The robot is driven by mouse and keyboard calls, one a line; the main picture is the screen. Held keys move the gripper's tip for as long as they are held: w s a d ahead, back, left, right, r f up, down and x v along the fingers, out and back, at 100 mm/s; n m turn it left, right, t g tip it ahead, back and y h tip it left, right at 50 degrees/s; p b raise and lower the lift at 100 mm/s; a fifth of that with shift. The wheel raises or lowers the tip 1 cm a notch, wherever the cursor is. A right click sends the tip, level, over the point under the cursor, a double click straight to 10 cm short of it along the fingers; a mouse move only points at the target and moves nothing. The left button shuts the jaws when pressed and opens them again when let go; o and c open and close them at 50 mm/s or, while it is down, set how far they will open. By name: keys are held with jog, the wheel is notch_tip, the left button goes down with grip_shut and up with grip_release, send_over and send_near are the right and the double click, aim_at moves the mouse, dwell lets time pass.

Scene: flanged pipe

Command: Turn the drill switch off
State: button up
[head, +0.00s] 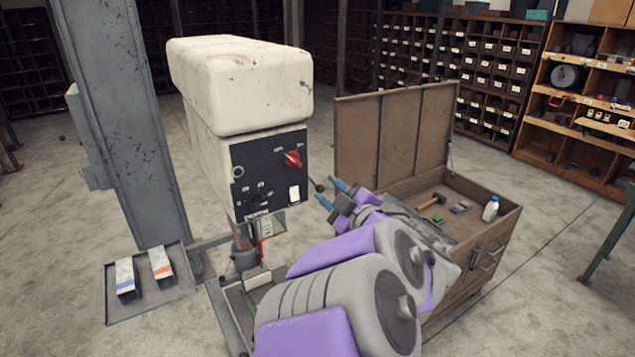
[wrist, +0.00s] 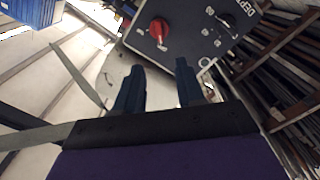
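The drill (head: 238,85) is a tall cream machine with a dark control panel (head: 270,172) on its front. A red rotary switch (head: 292,158) sits at the panel's upper right. It also shows in the wrist view (wrist: 158,31), near the top.
An open wooden tool chest (head: 465,215) with a hammer (head: 433,200) and a white bottle (head: 490,209) stands right, behind my arm. A grey column (head: 125,120) stands left, with a tray (head: 150,302) at its foot. Shelves line the back.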

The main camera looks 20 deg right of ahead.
jog(key=shift+s+d+f+b, duration=0.1)
jog(key=shift+s+b, duration=0.6)
jog(key=shift+s, duration=0.4)
